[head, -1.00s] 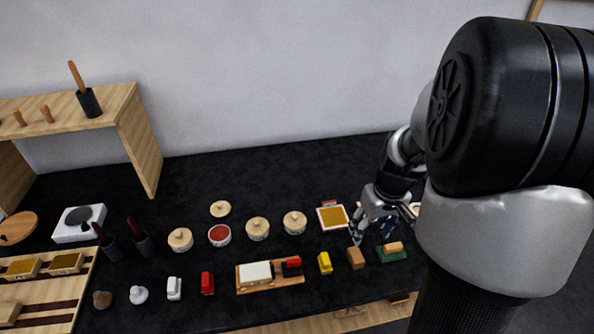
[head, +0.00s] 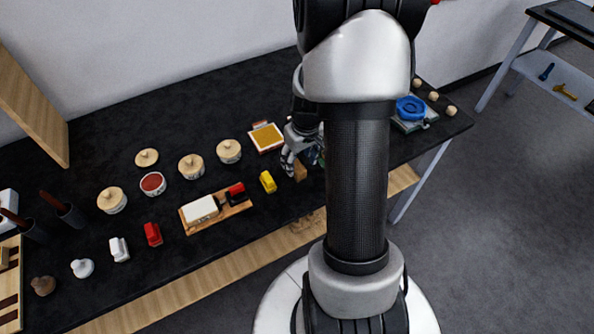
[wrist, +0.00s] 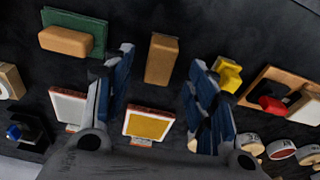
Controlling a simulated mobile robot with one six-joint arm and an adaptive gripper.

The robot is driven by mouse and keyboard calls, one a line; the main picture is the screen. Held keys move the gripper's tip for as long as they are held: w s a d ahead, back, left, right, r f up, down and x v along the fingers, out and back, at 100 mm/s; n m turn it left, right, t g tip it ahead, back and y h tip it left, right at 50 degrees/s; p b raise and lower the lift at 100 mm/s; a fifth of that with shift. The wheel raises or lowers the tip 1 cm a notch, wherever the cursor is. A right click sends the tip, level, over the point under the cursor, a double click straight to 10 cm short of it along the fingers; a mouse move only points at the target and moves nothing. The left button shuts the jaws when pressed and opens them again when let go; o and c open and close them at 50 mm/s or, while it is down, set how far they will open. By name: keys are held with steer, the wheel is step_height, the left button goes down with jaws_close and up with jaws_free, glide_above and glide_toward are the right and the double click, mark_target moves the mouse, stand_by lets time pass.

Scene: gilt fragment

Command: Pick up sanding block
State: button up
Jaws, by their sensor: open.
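A plain brown block (wrist: 162,58) stands on the black table in the wrist view, between and beyond my fingertips. It looks like the sanding block, though a tan block (wrist: 66,41) lies on a green pad (wrist: 88,25) to its left. My gripper (wrist: 160,72) is open and empty, with one blue-grey finger on each side of the brown block's line. In the head view my gripper (head: 289,163) is low over the table beside the brown block (head: 300,172). My arm hides the tan block there. I cannot tell how high the fingertips are.
A yellow piece (head: 268,181) stands close left of the brown block. A wooden tray (head: 239,209) with a white block and a red piece lies further left. A framed yellow panel (head: 266,137) is behind. Several lidded jars (head: 191,166) stand to the left.

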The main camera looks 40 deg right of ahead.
mark_target(297, 166)
steer(key=f+b, duration=0.1)
steer(key=f, duration=0.1)
steer(key=w+f+b, duration=0.1)
steer(key=f, duration=0.1)
steer(key=shift+w+f, duration=0.1)
steer(key=shift+f, duration=0.25)
steer(key=shift+r, duration=0.1)
steer(key=shift+c, duration=0.3)
steer(key=c, duration=1)
step_height(297, 166, up, 20)
steer(key=p, duration=0.6)
steer(key=shift+p, duration=0.4)
